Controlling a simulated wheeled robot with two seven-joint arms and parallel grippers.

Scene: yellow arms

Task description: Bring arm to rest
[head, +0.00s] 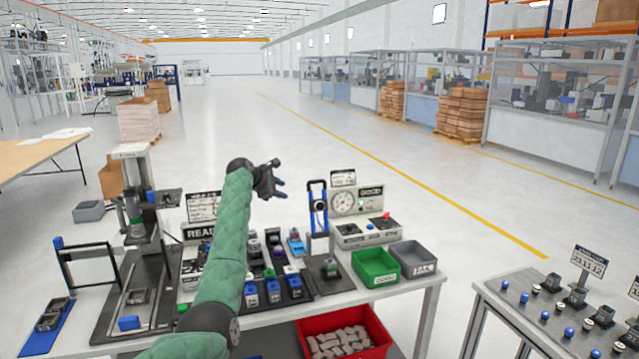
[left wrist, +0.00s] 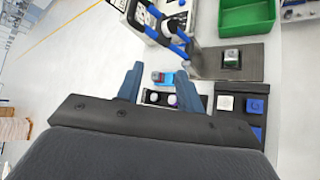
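My left arm, in a green quilted sleeve (head: 228,232), rises over the workbench in the head view. Its gripper (head: 277,188) is held above the bench, pointing right, clear of everything on it. In the left wrist view the two blue fingers of this gripper (left wrist: 163,90) stand apart with nothing between them. Bench parts show beyond them, below the gripper. My right arm and gripper are in neither view.
The workbench holds a press (head: 135,205), a gauge panel (head: 357,203), a blue-handled fixture (head: 318,207), a green bin (head: 376,267) and a grey bin (head: 413,260). A red bin (head: 343,335) sits below. A second table (head: 490,290) stands right; open floor lies beyond.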

